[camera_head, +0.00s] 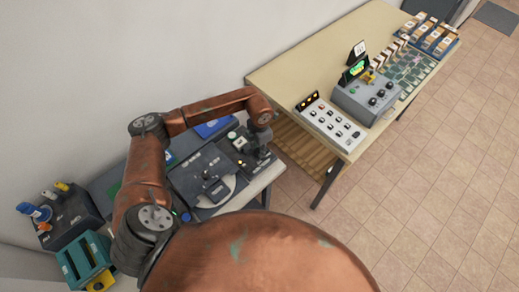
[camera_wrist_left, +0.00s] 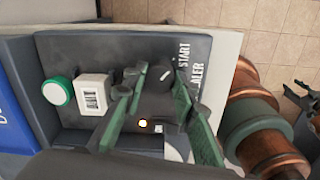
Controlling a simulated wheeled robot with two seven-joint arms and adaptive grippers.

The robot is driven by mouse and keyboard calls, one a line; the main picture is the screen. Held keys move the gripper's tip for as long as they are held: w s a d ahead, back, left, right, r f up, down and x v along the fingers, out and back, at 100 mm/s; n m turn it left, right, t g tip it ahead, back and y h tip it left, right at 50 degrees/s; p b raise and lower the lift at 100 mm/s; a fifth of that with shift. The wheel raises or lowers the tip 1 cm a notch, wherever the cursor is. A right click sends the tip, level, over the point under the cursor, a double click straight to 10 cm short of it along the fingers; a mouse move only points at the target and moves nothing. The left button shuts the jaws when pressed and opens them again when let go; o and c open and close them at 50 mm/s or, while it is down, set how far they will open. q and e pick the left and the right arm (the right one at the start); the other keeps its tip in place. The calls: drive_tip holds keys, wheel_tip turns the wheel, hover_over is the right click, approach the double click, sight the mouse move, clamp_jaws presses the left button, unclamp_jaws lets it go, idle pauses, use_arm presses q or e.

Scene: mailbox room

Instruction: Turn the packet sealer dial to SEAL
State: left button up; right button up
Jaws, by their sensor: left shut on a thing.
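The packet sealer (camera_wrist_left: 60,60) is a dark panel on the table at the left, and its lettering "SEALER" and "START" is partly covered. In the wrist view my left gripper (camera_wrist_left: 160,88) has its green fingers on both sides of a dark round dial (camera_wrist_left: 160,75) and is shut on it. A small pale mark shows on the dial; the setting it points to cannot be read. In the head view the left gripper (camera_head: 262,158) is low over the panel (camera_head: 237,142). Dark jointed parts at the wrist view's right edge may be my right gripper (camera_wrist_left: 304,98).
A blue flat item (camera_head: 211,128) lies behind the panel. A wooden table (camera_head: 290,75) with control boxes stands to the right. The tiled floor (camera_head: 440,190) is clear.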

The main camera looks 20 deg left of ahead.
use_arm(q)
drive_tip(key=shift+c, duration=0.9)
use_arm(e)
drive_tip(key=shift+f, duration=0.15)
use_arm(q)
drive_tip(key=m+b, duration=0.4)
drive_tip(key=m, duration=0.1)
drive_tip(key=shift+f, duration=0.2)
drive_tip(key=m+b, duration=0.2)
drive_tip(key=m, duration=0.1)
drive_tip(key=shift+m+b, duration=0.3)
drive_tip(key=shift+m, duration=0.1)
drive_tip(key=m+b, duration=0.2)
drive_tip(key=m, duration=0.1)
drive_tip(key=shift+m, duration=0.3)
drive_tip(key=m+b, duration=0.3)
drive_tip(key=m, duration=0.1)
drive_tip(key=shift+r+m+b, duration=0.15)
drive_tip(key=shift+m+b, duration=0.65)
drive_tip(key=shift+m, duration=0.9)
use_arm(e)
drive_tip(key=s+f, duration=0.3)
drive_tip(key=f, duration=1)
drive_tip(key=shift+s+g, duration=0.4)
use_arm(q)
drive_tip(key=shift+m, duration=0.3)
